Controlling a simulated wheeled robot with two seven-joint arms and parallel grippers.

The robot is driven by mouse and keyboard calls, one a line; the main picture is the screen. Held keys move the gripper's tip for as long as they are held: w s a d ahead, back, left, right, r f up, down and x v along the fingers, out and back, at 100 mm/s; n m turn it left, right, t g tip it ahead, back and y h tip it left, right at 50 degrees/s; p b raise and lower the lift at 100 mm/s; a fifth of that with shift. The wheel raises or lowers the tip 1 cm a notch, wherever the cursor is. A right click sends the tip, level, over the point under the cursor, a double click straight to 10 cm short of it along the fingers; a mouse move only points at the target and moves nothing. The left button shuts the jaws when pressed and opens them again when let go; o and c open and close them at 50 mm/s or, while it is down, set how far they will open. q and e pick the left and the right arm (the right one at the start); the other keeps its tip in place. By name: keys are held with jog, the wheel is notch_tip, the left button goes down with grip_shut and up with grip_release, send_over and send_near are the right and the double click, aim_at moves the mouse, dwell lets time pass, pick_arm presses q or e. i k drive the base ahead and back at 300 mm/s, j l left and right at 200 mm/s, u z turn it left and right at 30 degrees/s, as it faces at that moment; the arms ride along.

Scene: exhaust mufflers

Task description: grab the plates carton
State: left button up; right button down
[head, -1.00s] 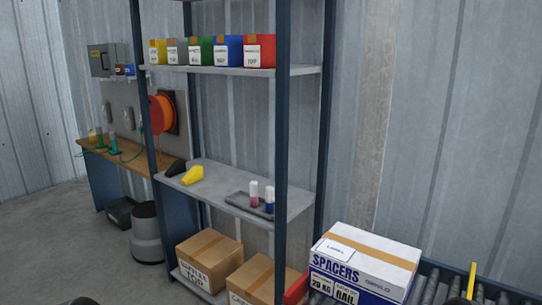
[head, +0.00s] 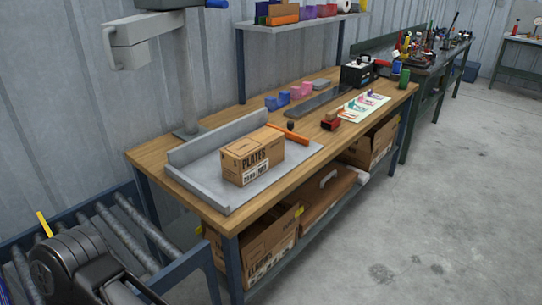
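The plates carton (head: 253,155) is a small brown cardboard box with "PLATES" printed on its side. It sits upright on a grey metal tray (head: 205,185) with raised walls at the back, on the near left part of the wooden workbench. Nothing touches it from my side. Part of my own dark arm shows at the lower left, well short of the bench. Neither gripper's fingers are in view.
A roller conveyor (head: 120,230) with a yellow upright stands at the left, beside the workbench (head: 330,90). An orange-handled tool (head: 288,134) lies right behind the carton. Boxes (head: 262,240) fill the lower shelf. The concrete floor (head: 430,200) at right is clear.

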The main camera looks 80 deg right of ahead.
aim_at(242, 161)
jog(key=z, duration=2.6)
jog(key=i+l+z, duration=0.25)
jog(key=i+z, duration=0.2)
jog(key=i, duration=0.15)
jog(key=i+z, duration=0.45)
jog(key=i, duration=0.2)
